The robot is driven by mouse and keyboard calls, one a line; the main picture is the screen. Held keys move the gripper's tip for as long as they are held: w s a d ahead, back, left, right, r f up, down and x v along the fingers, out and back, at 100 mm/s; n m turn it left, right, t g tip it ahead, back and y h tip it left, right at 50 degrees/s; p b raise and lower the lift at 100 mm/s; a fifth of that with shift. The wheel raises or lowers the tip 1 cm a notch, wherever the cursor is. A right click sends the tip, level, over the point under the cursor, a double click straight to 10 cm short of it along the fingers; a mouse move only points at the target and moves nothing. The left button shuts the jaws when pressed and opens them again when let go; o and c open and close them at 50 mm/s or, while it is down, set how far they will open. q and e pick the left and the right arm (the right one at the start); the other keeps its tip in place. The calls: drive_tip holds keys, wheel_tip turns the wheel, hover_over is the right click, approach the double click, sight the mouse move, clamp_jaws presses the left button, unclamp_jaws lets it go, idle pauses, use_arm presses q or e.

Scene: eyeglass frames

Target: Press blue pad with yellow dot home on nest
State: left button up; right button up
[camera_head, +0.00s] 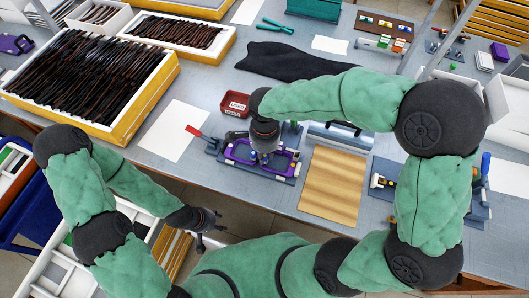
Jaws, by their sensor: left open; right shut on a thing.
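A purple eyeglass frame (240,156) lies in a dark nest fixture (284,178) near the front edge of the bench. My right gripper (264,156) points down over the middle of the frame. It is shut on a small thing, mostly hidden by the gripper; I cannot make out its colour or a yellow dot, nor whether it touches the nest. My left gripper (207,240) is open and empty, low in front of the bench edge, away from the nest.
A red labelled bin (235,104) stands behind the nest. A red-handled lever (194,130) is at its left and a wooden board (334,186) at its right. Boxes of dark frames (133,118) fill the back left. A black cloth (284,61) lies behind.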

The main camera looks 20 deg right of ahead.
sight(265, 156)
drive_tip(key=shift+f, duration=0.2)
drive_tip(key=o, duration=0.9)
drive_tip(key=shift+o, duration=0.2)
drive_tip(key=shift+r, duration=0.15)
drive_tip(key=shift+r+p, duration=2.5)
drive_tip(key=shift+r, duration=0.85)
